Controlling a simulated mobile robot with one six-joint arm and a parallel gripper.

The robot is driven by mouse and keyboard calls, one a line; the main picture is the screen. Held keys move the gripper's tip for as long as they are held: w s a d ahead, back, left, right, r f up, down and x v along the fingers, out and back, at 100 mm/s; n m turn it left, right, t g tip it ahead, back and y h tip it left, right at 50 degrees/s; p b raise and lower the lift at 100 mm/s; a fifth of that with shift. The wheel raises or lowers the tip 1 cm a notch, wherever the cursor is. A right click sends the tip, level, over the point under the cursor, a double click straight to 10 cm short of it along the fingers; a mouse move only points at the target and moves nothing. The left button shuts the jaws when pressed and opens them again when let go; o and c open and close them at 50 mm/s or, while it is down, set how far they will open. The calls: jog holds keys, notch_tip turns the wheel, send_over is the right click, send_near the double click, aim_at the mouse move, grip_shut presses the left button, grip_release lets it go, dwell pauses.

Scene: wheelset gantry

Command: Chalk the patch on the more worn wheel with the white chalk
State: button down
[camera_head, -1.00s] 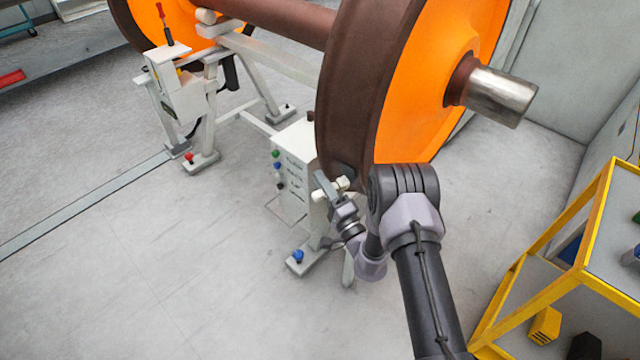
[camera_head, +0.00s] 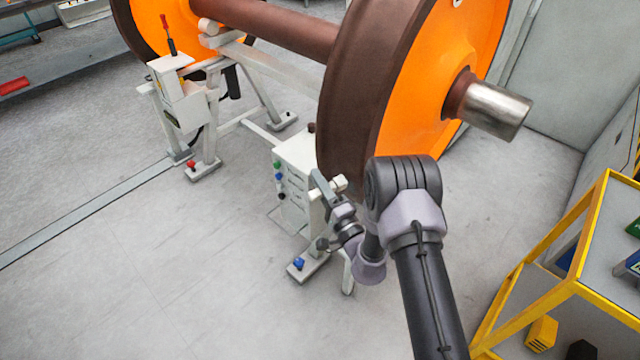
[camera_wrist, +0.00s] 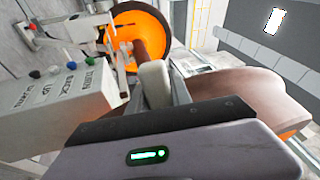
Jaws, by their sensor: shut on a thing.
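My gripper (camera_head: 331,193) is low beside the tread of the near wheel (camera_head: 365,95), by the white control box. In the wrist view its two grey fingers (camera_wrist: 157,92) are shut on a pale, blunt block, which I take as the white chalk (camera_wrist: 154,80). The chalk's far end points toward the wheelset. The near wheel's brown tread (camera_wrist: 235,88) lies to its right in the wrist view; I cannot tell whether they touch. The far wheel (camera_head: 180,18) is orange-faced too. No worn patch or chalk mark can be made out on either tread.
The white control box (camera_head: 292,165) with coloured buttons stands close to my gripper. A white stand (camera_head: 180,100) with a red-handled tool (camera_head: 166,30) is at left. A yellow-framed cart (camera_head: 545,265) is at lower right. The floor at lower left is clear.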

notch_tip(320, 180, down, 6)
jog(key=w+b, duration=0.1)
jog(key=b, duration=0.7)
jog(key=shift+w+d+f+b, duration=0.15)
jog(key=shift+w+d+b, duration=0.2)
jog(key=shift+d, duration=0.05)
dwell(1.6)
jog(key=s+a+f, duration=0.1)
jog(key=s+a, duration=0.2)
jog(key=s, duration=0.1)
jog(key=shift+s+a+f, duration=0.3)
jog(key=shift+a, duration=0.1)
